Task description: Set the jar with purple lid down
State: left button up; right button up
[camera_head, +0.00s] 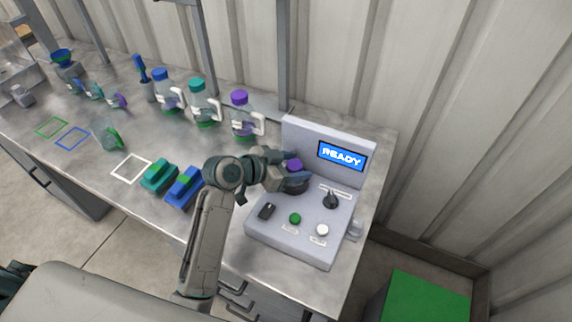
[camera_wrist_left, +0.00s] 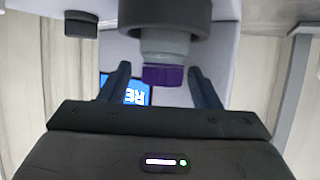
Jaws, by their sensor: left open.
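The small jar with the purple lid (camera_head: 294,165) is at the grey console, on a dark round seat. In the left wrist view, which looks upside down, its purple lid (camera_wrist_left: 163,75) and grey body adjoin the dark round seat (camera_wrist_left: 165,14). My left gripper (camera_head: 290,174) is over the console at the jar. In the left wrist view its fingers (camera_wrist_left: 160,72) are spread on either side of the lid, with gaps showing. The jar's lower part is partly hidden in the head view. My right gripper is not in view.
The console (camera_head: 268,232) has a READY screen (camera_head: 341,156), a black knob (camera_head: 331,199) and green and white buttons. Blue and green blocks (camera_head: 182,188) lie left of it. Several handled bottles (camera_head: 203,103) stand behind. A white square outline (camera_head: 130,168) on the bench is empty.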

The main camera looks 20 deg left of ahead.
pick_arm(q)
jog(key=shift+s+a, duration=0.25)
jog(key=shift+a, duration=0.05)
jog(key=b+v, duration=0.2)
jog(key=v, duration=0.9)
jog(key=shift+r+b, duration=0.15)
jog(key=shift+b, duration=0.2)
